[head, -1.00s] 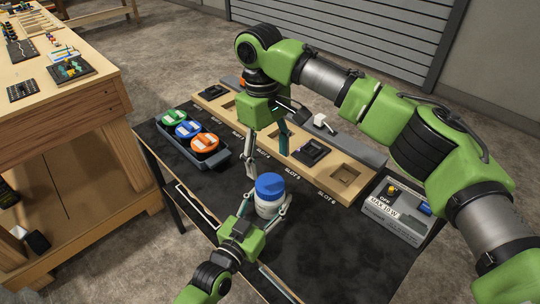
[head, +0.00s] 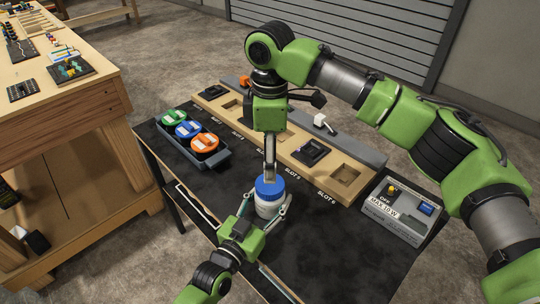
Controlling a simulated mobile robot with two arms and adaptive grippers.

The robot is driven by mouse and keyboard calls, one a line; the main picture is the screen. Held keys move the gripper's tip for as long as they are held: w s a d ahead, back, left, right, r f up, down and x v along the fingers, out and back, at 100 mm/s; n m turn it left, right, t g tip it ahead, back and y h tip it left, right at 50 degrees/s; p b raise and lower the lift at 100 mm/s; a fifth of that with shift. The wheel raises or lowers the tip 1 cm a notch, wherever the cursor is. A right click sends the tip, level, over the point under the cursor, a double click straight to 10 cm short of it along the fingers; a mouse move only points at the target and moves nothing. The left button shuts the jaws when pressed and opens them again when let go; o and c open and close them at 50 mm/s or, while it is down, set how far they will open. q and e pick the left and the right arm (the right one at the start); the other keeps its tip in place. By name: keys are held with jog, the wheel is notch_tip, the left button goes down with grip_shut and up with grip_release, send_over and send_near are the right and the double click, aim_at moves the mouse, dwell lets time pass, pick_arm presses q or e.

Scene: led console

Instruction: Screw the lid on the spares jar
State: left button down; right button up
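The spares jar (head: 268,208) is a white jar standing upright on the dark table top. A blue lid (head: 270,187) is on top of it; I cannot tell how tightly it sits. My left gripper (head: 266,215) comes from the lower left and is shut around the jar's body, one finger on each side. My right gripper (head: 270,174) points straight down at the lid from above. Its fingers line up one behind the other, so their gap is hidden, and I cannot tell whether they touch the lid.
A dark tray (head: 222,160) holds green, blue and orange round-lidded containers at the left. A wooden slot board (head: 312,172) runs behind the jar. A grey switch box (head: 398,213) stands at the right. The table (head: 345,250) is clear right of the jar.

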jog(key=shift+f, duration=3.95)
jog(key=c, duration=1.1)
jog(key=m, duration=0.4)
jog(key=shift+m, duration=0.4)
jog(key=shift+c, duration=0.2)
jog(key=o, duration=1.3)
notch_tip(320, 180, up, 12)
